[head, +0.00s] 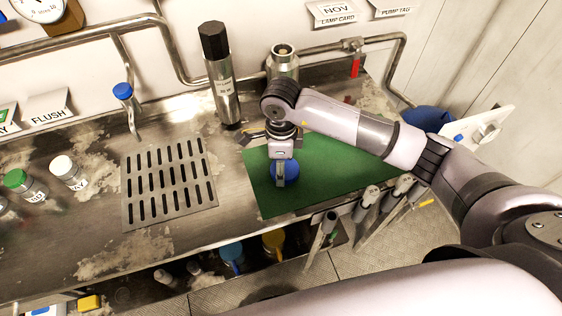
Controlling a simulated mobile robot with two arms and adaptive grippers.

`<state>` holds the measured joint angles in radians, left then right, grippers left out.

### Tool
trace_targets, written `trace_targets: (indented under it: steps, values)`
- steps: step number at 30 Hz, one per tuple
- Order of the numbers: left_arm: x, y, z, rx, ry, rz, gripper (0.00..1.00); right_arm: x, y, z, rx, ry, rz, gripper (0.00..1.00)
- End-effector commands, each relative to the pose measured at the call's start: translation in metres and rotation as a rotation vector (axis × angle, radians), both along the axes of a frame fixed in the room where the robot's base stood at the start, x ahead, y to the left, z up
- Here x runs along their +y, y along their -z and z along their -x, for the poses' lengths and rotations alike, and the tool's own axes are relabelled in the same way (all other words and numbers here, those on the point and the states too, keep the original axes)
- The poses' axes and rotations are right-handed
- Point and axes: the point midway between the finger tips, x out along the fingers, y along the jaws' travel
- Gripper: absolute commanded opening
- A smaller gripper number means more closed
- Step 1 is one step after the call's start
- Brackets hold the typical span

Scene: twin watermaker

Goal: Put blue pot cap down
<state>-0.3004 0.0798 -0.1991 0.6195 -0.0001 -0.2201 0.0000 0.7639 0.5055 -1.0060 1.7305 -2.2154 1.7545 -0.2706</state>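The blue pot cap (293,172) is at the left part of the green mat (325,185). My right gripper (281,179) points down over it, with a finger in front of the cap's near side. The gripper appears shut on the cap; the far finger is hidden. The cap is at or very close to the mat; I cannot tell whether it touches. An open metal pot (283,63) stands behind the mat, near the wall pipe. My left gripper is not in view.
A tall black-topped cylinder (220,85) stands behind the mat's left end. A slotted drain grate (127,217) lies to the left, with a blue-topped tap (123,91) behind it. Tool handles (366,203) line the front edge. Mat space left of the cap is clear.

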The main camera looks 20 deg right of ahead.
Motion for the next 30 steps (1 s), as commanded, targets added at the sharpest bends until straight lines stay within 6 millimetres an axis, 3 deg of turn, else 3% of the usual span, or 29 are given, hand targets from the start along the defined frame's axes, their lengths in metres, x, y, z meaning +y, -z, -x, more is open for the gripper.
trace_targets:
  steps: [11,12,20,30]
  values:
    - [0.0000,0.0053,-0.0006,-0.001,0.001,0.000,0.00,0.0002,0.0056,-0.0006,-0.002,-0.001,0.000,0.19]
    - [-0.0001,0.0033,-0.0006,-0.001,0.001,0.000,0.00,0.0003,0.0036,-0.0005,-0.002,-0.001,0.000,0.61]
    - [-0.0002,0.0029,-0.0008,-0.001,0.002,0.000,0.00,0.0003,0.0034,-0.0004,-0.002,-0.001,0.000,0.78]
    - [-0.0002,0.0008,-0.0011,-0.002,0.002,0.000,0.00,0.0003,0.0013,-0.0005,-0.002,-0.001,0.000,0.78]
